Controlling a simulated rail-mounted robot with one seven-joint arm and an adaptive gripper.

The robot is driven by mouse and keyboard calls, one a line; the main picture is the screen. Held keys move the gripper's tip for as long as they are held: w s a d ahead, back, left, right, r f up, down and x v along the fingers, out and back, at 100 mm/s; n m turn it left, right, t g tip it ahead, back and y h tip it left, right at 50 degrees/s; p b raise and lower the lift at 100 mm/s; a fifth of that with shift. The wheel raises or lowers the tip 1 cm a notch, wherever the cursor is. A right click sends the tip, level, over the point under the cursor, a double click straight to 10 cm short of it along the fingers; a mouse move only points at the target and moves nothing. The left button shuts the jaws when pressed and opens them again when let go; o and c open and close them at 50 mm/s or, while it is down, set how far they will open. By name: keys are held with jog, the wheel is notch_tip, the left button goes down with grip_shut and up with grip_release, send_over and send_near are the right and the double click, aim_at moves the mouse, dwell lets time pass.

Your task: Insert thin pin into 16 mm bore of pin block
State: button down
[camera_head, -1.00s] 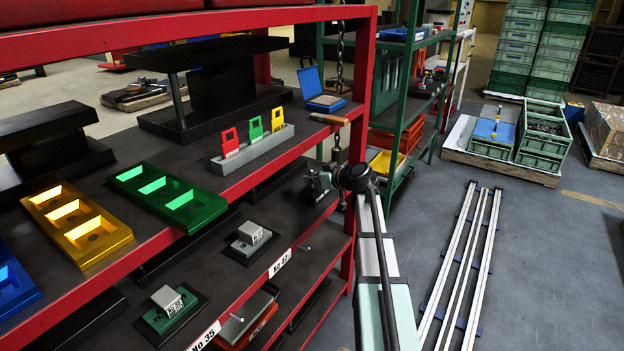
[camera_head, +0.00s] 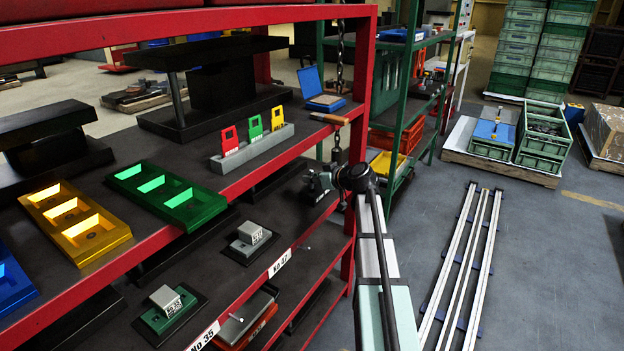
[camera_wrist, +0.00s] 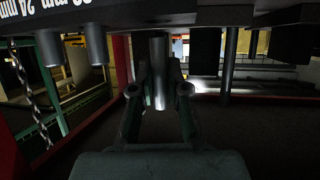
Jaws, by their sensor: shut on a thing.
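In the wrist view my gripper (camera_wrist: 158,92) is shut on an upright grey cylinder, which I take to be the thin pin (camera_wrist: 157,62). The pin's upper end is at the underside of a dark block (camera_wrist: 190,17) with white size labels, one reading 24 mm upside down. This looks like the pin block. The 16 mm bore is hidden, and I cannot tell whether the pin is in it. In the head view my gripper (camera_head: 318,184) is small beside the red post, under the upper shelf level, and the pin cannot be made out there.
Two other grey cylinders (camera_wrist: 96,45) hang down left of the held pin. A chain (camera_wrist: 30,95) is at the left, and a red post (camera_wrist: 121,60) is close by. A red rack (camera_head: 362,90) stands left of my arm; the floor (camera_head: 550,260) at right is mostly clear.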

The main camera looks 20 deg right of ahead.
aim_at(312, 189)
jog(key=shift+f+b, duration=1.5)
jog(key=shift+f, duration=0.25)
jog(key=c, duration=1.1)
grip_release()
jog(key=v, duration=1.2)
jog(key=shift+r, duration=0.1)
